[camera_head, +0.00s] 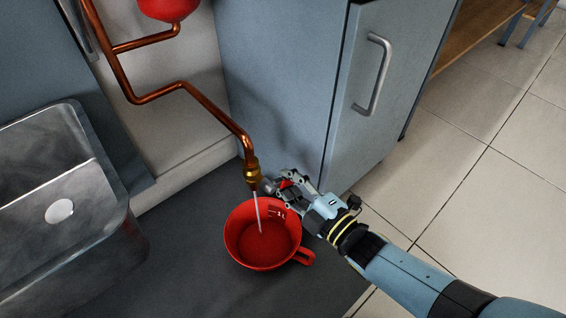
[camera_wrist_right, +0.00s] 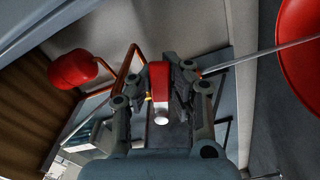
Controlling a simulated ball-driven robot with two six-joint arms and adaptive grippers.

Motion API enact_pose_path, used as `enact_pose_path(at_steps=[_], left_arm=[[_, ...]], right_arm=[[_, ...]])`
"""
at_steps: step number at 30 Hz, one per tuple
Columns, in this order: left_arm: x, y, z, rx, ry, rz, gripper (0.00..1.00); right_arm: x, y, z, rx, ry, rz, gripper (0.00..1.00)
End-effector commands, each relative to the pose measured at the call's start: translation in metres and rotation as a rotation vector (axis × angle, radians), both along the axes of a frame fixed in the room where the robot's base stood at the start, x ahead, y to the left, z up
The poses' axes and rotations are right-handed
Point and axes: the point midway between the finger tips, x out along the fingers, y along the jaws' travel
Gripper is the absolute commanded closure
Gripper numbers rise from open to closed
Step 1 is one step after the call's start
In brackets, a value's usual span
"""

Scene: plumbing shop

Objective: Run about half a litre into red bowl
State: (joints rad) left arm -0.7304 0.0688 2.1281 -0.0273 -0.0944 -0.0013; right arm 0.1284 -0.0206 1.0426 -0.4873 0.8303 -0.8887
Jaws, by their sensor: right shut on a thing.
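The red bowl (camera_head: 243,222), with a side handle and white marks inside, stands upright on the dark counter under the brass spout (camera_head: 252,175). A thin stream of water (camera_head: 258,212) runs from the spout into it. The water level is hard to read. The bowl's edge also shows in the right wrist view (camera_wrist_right: 303,50). My right gripper (camera_head: 283,184) is beside the spout, above the bowl's far right rim. It is shut on the red tap handle (camera_wrist_right: 159,72), which sits between its fingers in the wrist view. My left gripper is not in view.
A steel sink (camera_head: 60,190) is at the left. A copper pipe (camera_head: 185,88) runs from a red vessel (camera_head: 168,8) to the spout. A blue-grey cabinet (camera_head: 385,110) stands right behind my gripper. Dark counter (camera_head: 190,260) lies free left of the bowl.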

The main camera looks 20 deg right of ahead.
Motion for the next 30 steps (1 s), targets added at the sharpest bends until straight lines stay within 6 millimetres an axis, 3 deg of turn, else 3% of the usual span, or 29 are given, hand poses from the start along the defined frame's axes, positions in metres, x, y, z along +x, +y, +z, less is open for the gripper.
enact_pose_path(at_steps=[12, 27, 28, 30], left_arm=[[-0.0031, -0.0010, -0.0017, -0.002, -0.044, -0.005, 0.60], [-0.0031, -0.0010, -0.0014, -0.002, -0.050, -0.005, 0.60], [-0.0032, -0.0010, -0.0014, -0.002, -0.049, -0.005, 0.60], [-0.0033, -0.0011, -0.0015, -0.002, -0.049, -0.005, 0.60]], right_arm=[[-0.0067, 0.0029, -0.0128, 0.174, 0.072, 0.000, 1.00], [-0.0065, 0.0034, -0.0138, 0.193, 0.081, -0.001, 1.00], [-0.0066, 0.0032, -0.0138, 0.193, 0.081, -0.001, 0.86], [-0.0061, 0.0034, -0.0135, 0.192, 0.080, -0.001, 0.77]])
